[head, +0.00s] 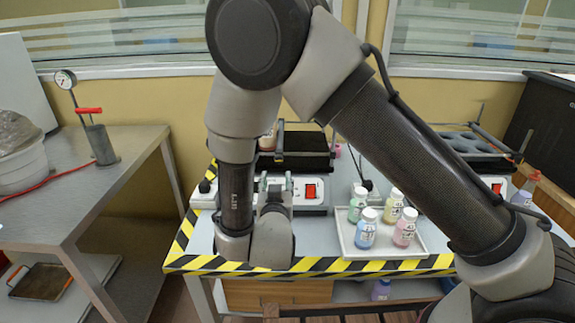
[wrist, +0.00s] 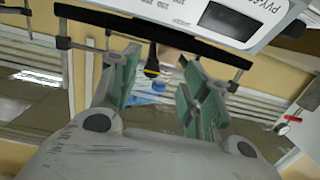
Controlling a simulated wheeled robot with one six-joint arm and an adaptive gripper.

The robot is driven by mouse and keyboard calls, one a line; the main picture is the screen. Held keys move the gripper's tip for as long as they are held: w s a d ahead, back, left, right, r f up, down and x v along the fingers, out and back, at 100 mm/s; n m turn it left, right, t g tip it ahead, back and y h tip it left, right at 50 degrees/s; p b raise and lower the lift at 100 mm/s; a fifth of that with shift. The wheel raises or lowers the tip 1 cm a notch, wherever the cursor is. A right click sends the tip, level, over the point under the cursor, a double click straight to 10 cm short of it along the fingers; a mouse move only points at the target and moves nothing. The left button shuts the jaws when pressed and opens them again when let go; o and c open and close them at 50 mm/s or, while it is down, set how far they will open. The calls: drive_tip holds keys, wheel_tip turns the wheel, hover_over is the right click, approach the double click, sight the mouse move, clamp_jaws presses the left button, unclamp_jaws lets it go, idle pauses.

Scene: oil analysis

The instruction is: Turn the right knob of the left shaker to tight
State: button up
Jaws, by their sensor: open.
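The left shaker (head: 312,209) stands on the bench behind my arm, with a white front, a lit red switch (head: 311,190) and a black top platform (head: 308,143). A black dial (head: 204,186) shows at its left end. My arm hides much of its front, and I cannot clearly make out its right knob. My gripper (head: 275,183) is in front of the shaker, its fingers pointing up in the head view. In the wrist view my gripper (wrist: 160,92) is open, with green pads apart and no object clearly held. A black bar (wrist: 150,35) with rods crosses beyond the fingers.
A white tray (head: 345,246) with several coloured bottles stands right of my gripper. Another shaker (head: 497,184) is farther right. A metal table (head: 75,190) with a gauge pump (head: 100,145) is at left. A white panel with a dark display (wrist: 228,22) tops the wrist view.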

sight(279, 160)
drive_tip(key=shift+t, duration=0.6)
drive_tip(key=w, duration=0.2)
drive_tip(key=w+r, duration=0.1)
drive_tip(key=w, duration=0.2)
drive_tip(key=w+r, duration=0.1)
drive_tip(key=w, duration=0.2)
drive_tip(key=shift+d+r, duration=0.2)
drive_tip(key=shift+d, duration=0.15)
drive_tip(key=shift+c, duration=0.5)
clamp_jaws()
